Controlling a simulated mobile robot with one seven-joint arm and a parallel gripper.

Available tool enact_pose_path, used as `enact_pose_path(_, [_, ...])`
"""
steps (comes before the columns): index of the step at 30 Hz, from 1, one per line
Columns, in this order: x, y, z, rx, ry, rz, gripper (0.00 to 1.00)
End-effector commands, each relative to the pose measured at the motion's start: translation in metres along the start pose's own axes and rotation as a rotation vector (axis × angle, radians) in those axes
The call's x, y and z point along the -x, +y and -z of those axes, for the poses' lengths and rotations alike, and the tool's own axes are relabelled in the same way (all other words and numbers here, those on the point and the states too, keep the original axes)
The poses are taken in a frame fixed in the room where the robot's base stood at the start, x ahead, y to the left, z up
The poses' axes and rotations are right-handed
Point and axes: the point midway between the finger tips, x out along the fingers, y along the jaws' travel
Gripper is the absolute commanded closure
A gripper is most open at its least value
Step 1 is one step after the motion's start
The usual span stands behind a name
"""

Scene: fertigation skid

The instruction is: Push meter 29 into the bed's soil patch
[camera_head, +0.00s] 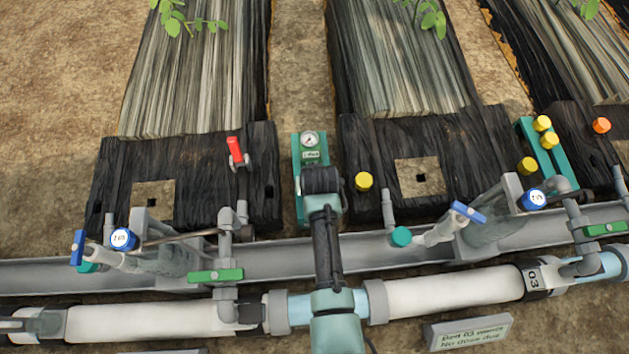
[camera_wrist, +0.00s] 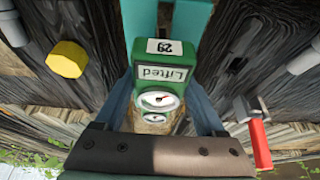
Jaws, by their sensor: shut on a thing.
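Meter 29 (camera_wrist: 165,65) is a green block with a white 29 label, a window reading "Lifted" and a round dial, upside down in the wrist view. My gripper (camera_wrist: 158,108) is shut on it, with a finger along each side. In the head view, my gripper (camera_head: 320,182) covers the lower part of a green body with a round dial (camera_head: 309,140). Two tan soil patches, each with a dark square hole, lie in the black-covered beds: one at left (camera_head: 153,188) and one at right (camera_head: 417,166). My gripper is between them, over neither.
A red-handled valve (camera_head: 236,150) stands close left of my gripper, and a yellow knob (camera_head: 363,181) close right. Pipes with blue valves and a grey rail (camera_head: 400,258) cross in front. A teal rack (camera_head: 545,150) with yellow knobs stands at right.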

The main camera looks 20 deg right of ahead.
Motion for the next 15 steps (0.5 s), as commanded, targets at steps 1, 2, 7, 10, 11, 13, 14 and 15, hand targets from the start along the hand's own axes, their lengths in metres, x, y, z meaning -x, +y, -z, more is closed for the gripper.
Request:
enact_pose_path(1, [0.007,0.000,0.004,0.001,0.001,0.000,0.89])
enact_pose_path(2, [0.009,0.000,0.004,0.001,0.001,0.000,0.89])
enact_pose_path(7, [0.019,0.000,0.009,0.001,0.001,0.000,0.89])
enact_pose_path(10, [0.025,0.000,0.011,0.001,0.002,0.000,0.89])
enact_pose_path(11, [0.027,0.000,0.012,0.001,0.002,0.000,0.89])
enact_pose_path(13, [0.031,0.000,0.014,0.001,0.002,0.000,0.89])
enact_pose_path(14, [0.033,0.000,0.015,0.001,0.002,0.000,0.89])
enact_pose_path(15, [0.036,0.000,0.015,0.001,0.002,0.000,0.89])
